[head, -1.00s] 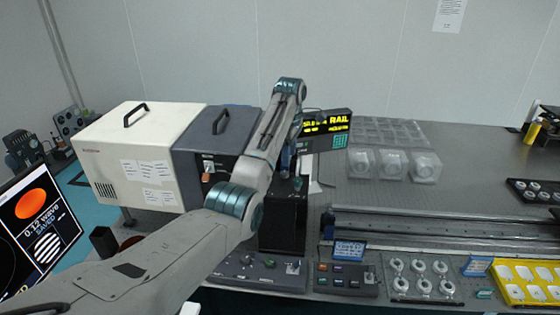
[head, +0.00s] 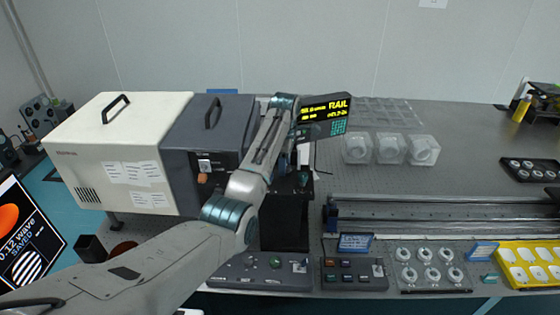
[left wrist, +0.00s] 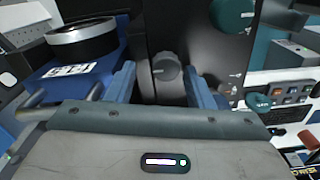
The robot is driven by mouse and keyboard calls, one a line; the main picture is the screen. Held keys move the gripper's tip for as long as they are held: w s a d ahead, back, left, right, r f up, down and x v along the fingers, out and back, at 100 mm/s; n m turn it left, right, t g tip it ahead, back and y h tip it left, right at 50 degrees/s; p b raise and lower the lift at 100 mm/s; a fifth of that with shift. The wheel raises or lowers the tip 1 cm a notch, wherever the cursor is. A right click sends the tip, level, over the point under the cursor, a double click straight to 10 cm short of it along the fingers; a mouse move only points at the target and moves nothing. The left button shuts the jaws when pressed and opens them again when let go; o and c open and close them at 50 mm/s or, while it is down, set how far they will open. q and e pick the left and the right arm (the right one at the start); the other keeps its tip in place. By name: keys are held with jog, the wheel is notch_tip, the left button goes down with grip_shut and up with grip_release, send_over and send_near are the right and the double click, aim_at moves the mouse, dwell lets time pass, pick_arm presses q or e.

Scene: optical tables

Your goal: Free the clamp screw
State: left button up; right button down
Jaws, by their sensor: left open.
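A dark grey knob (left wrist: 167,68), which looks like the clamp screw, sits on a black upright block in the left wrist view. My left gripper (left wrist: 165,88) is open, with one blue finger to each side of the knob's lower part. The picture does not show whether the fingers touch it. In the head view my left gripper (head: 302,165) is at the top of the black block (head: 284,225), partly covered by my own arm. The knob cannot be made out there. My right gripper is in neither view.
A display reading RAIL (head: 325,108) stands just behind the gripper. A dark grey box (head: 225,130) and a white box (head: 110,150) stand left. A long rail (head: 440,208) runs right. Control panels (head: 354,275) and a ring tray (head: 430,278) line the front edge.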

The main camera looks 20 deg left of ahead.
pick_arm(q)
jog(key=shift+s+d+r, duration=0.1)
jog(key=shift+s+d, duration=0.25)
jog(key=shift+d, duration=0.2)
jog(key=shift+w+a, duration=0.1)
jog(key=shift+a, duration=0.05)
jog(key=c, duration=1)
